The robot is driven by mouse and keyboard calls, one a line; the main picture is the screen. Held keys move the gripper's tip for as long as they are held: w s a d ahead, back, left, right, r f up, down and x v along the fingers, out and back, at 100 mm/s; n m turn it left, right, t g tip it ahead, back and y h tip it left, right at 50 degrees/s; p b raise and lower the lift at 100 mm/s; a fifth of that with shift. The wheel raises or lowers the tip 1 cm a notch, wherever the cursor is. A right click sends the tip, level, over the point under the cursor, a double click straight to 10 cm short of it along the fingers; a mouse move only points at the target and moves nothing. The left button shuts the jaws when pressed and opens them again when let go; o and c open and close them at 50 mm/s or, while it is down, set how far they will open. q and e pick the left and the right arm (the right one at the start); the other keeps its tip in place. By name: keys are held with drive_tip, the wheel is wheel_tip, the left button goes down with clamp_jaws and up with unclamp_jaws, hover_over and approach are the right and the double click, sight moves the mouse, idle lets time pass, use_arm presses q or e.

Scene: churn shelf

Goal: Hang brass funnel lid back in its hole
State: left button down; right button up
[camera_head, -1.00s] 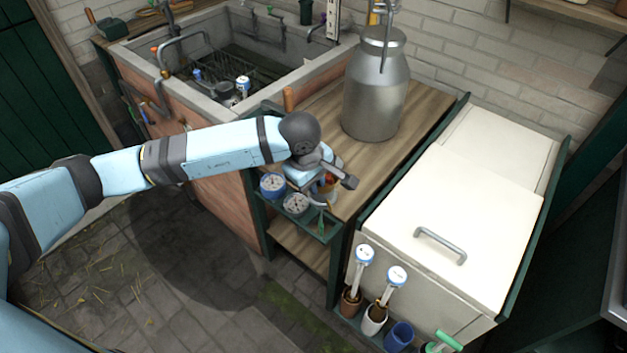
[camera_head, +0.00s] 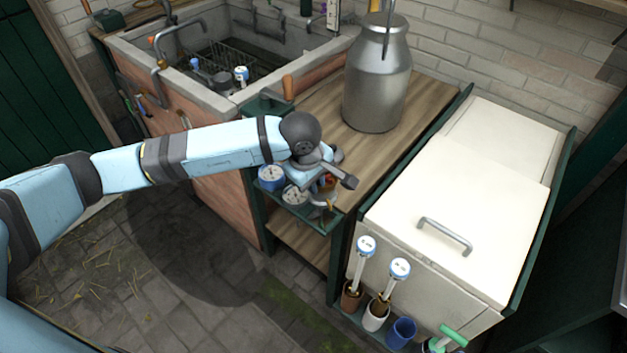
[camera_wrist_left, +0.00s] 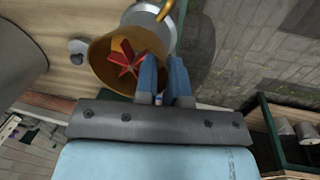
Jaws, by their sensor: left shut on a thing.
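In the left wrist view, a brass-coloured round funnel-like piece (camera_wrist_left: 103,60) shows its open mouth, with a red star-shaped part inside. My left gripper (camera_wrist_left: 166,68) has its two blue fingers close together at the right edge of that mouth, shut on the brass funnel lid. A grey metal cylinder (camera_wrist_left: 150,22) with a curved golden handle is just beyond it. In the head view, my left gripper (camera_head: 322,192) is over the small green side rack (camera_head: 308,215) at the counter's front edge. My wrist hides most of the lid there. The exact hole is hidden. My right gripper is out of view.
A large metal churn (camera_head: 376,85) stands on the wooden counter (camera_head: 425,97) behind. A white chest (camera_head: 470,205) is to the right, with several upright tools in cups before it. The sink (camera_head: 225,100) is behind left.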

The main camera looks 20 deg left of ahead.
sight(313, 199)
use_arm(q)
drive_tip(key=shift+f, duration=0.1)
drive_tip(key=shift+f+b, duration=0.6)
drive_tip(key=shift+b, duration=0.1)
drive_tip(key=shift+f+b, duration=0.95)
drive_tip(key=shift+f, duration=0.1)
drive_tip(key=shift+f+b, duration=0.9)
drive_tip(key=shift+f, duration=0.15)
drive_tip(key=shift+f+b, duration=0.75)
drive_tip(key=shift+f, duration=0.25)
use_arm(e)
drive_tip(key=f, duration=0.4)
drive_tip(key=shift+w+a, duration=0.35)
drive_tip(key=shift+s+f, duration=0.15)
